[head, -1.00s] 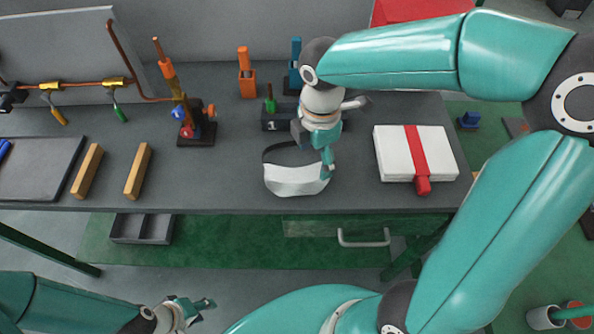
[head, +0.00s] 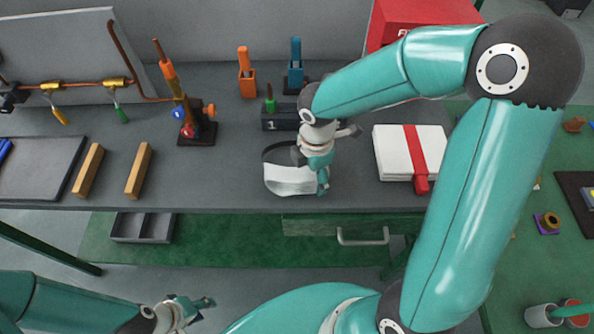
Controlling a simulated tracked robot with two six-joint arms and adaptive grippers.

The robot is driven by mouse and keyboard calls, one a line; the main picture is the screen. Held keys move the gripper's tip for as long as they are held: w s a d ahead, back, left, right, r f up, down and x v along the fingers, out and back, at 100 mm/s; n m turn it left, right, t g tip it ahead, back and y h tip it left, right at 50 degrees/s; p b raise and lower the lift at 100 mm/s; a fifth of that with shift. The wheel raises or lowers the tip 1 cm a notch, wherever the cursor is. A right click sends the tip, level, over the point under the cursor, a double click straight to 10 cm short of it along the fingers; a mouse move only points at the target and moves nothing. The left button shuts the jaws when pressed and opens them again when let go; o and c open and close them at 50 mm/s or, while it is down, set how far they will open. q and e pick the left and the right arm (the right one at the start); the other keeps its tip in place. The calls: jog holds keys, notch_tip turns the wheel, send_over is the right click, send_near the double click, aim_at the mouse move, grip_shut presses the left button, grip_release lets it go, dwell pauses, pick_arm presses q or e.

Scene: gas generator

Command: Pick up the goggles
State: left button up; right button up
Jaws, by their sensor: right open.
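The goggles (head: 288,181) lie near the front edge of the grey workbench, with a pale, whitish lens at the front and a dark strap looping behind. My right gripper (head: 322,184) is at the right end of the goggles, pointing down and open. Its fingers overlap the goggles' right edge in the picture; I cannot tell whether they touch. My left gripper (head: 206,303) is low in the view, in front of the bench and far from the goggles. Its fingers are too small to judge.
A white box with a red strap (head: 392,152) lies right of the goggles. Two wooden blocks (head: 138,170) lie to the left. A dark block marked 1 (head: 281,122) and a blue holder (head: 295,70) stand behind. The bench is clear just left of the goggles.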

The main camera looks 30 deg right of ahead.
jog(key=c, duration=1.3)
jog(key=shift+o, duration=0.2)
